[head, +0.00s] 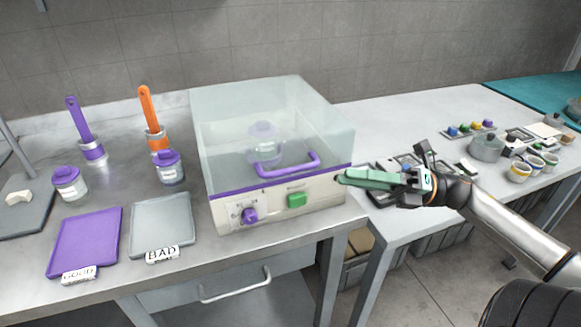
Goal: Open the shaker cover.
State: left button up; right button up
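The shaker (225,212) stands on the grey table with its clear cover (215,135) down over it. A purple handle (287,168) sits on the cover's front, just above a purple edge strip. The front panel has a purple knob (249,216) and a green button (297,200). A jar (263,145) shows dimly through the cover. My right gripper (345,179) is at the shaker's front right corner, to the right of the handle and apart from it. Its green fingers point left and overlap in view, so their opening is unclear. My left gripper is not in view.
Left of the shaker are a jar with a purple lid (169,168), another such jar (70,184), an orange brush (151,115) and a purple brush (82,125). A purple tray (85,240) and a grey tray (161,222) lie in front. A second table (385,115) holds small parts and cups.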

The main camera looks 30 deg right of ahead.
aim_at(294, 169)
jog(key=x, duration=1.1)
jog(key=shift+a, duration=0.15)
grip_shut()
dwell(1.1)
